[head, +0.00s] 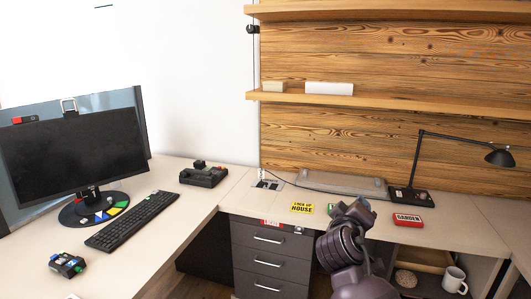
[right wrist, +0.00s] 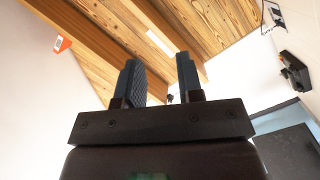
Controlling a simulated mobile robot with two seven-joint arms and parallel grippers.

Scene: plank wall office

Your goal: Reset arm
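My right gripper (right wrist: 160,78) shows in the right wrist view, with two dark fingers standing apart. Nothing is between them, and shelf planks and wall lie behind. In the head view a dark, ribbed arm part of mine rises at the bottom, right of centre, in front of the desk (head: 455,218). No fingertips can be made out on it there. My left gripper is in neither view.
A monitor (head: 75,150) and keyboard (head: 132,220) stand on the left desk. A black lamp (head: 418,165), a red sign (head: 407,219) and a yellow sign (head: 302,208) are on the right. Drawers (head: 268,262) and a mug (head: 454,280) are below. Wooden shelves (head: 400,103) hang above.

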